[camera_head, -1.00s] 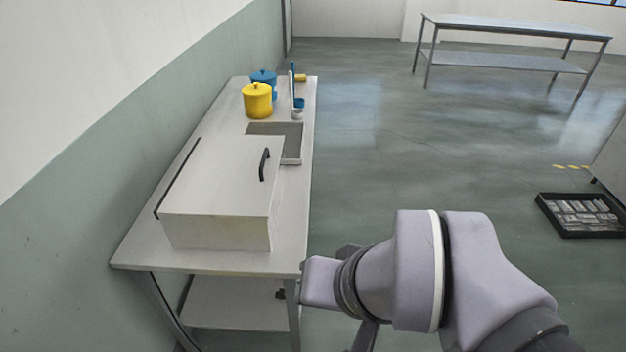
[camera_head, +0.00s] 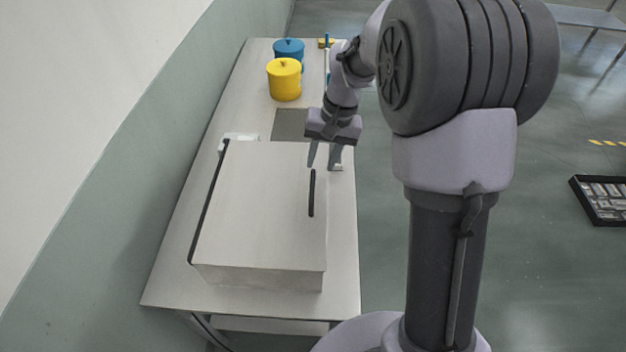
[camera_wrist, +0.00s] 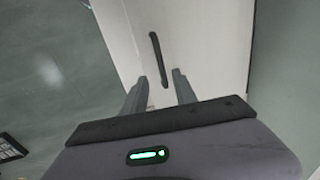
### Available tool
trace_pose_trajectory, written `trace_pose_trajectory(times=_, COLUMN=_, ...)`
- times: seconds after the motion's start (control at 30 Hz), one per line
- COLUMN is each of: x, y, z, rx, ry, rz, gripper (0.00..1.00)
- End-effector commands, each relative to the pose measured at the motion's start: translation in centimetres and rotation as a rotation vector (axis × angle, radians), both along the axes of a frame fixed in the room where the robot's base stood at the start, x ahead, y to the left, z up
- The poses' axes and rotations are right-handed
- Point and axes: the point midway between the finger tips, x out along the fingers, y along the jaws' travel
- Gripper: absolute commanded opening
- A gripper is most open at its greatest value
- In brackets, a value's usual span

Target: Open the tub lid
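The tub is a white box on the metal table, with its flat lid (camera_head: 255,200) shut on top. A dark bar handle (camera_head: 312,193) stands near the lid's right edge. It also shows in the wrist view (camera_wrist: 158,60), just ahead of my fingers. My gripper (camera_head: 323,168) points down near the far end of the handle, with its two fingers apart and nothing between them.
A yellow pot (camera_head: 284,80) and a blue pot (camera_head: 289,50) stand at the table's far end. A sink basin (camera_head: 290,124) lies behind the tub, partly hidden by my arm. A black tray of parts (camera_head: 602,200) is on the floor at right. The wall runs along the left.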

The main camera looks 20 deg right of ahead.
Motion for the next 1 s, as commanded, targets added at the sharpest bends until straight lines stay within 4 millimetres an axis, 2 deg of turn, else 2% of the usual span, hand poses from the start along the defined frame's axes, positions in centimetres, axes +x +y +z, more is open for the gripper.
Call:
trace_pose_trajectory(times=0.03, x=0.0, y=0.3, z=-2.0, rx=0.000, ry=0.004, rz=0.003, gripper=0.34)
trace_pose_trajectory(times=0.1, x=0.1, y=0.7, z=-3.8, rx=0.001, ry=0.003, rz=0.001, gripper=0.34)
trace_pose_trajectory(times=0.3, x=0.4, y=1.4, z=-7.5, rx=-0.001, ry=0.001, rz=0.001, gripper=0.34)
trace_pose_trajectory(times=0.43, x=0.5, y=1.6, z=-8.3, rx=0.000, ry=-0.001, rz=0.001, gripper=0.34)
trace_pose_trajectory(times=0.67, x=0.5, y=1.6, z=-8.3, rx=0.000, ry=-0.001, rz=0.000, gripper=0.34)
trace_pose_trajectory(times=0.87, x=0.5, y=1.6, z=-8.3, rx=0.000, ry=-0.001, rz=0.000, gripper=0.00)
trace_pose_trajectory(times=1.0, x=0.5, y=1.6, z=-8.3, rx=0.000, ry=-0.001, rz=0.000, gripper=0.00)
